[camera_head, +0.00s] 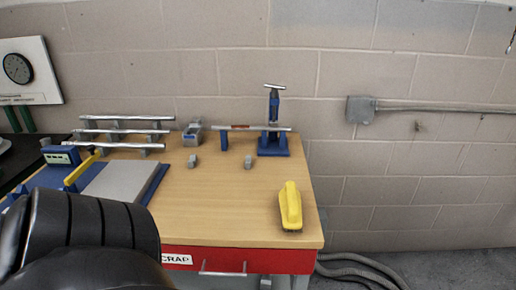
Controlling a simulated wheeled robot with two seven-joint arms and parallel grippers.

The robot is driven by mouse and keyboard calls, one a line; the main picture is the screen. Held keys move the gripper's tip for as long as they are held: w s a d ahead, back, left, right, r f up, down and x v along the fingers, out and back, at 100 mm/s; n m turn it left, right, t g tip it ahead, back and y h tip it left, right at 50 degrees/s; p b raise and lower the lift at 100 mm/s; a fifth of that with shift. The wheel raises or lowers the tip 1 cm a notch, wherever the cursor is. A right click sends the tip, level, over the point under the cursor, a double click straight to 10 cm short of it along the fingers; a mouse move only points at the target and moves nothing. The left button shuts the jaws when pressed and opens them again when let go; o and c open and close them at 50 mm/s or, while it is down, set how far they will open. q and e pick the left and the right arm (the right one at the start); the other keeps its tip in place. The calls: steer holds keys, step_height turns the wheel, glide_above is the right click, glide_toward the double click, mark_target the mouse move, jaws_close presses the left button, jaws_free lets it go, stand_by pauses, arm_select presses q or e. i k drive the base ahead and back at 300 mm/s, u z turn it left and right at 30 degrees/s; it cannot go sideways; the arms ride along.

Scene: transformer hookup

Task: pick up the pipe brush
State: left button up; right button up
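A yellow hand-sized object (290,206) with a rounded handle lies near the right front corner of the wooden bench top (225,207). It looks like the pipe brush, with a darker strip along its lower front edge. Its long side runs roughly front to back, and nothing touches it. Neither of my grippers shows in the head view. A black, ribbed part, which looks like my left arm, fills the lower left corner and hides part of the bench.
A rod with a reddish middle (240,127) spans blue supports at the back. Metal pipes (120,131) lie on a rack at back left. A blue vise-like stand (273,142) is at back right. A red drawer (235,261) fronts the bench. The bench middle is clear.

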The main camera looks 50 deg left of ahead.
mark_target(289, 198)
steer(key=k, duration=0.35)
steer(key=u, duration=1.35)
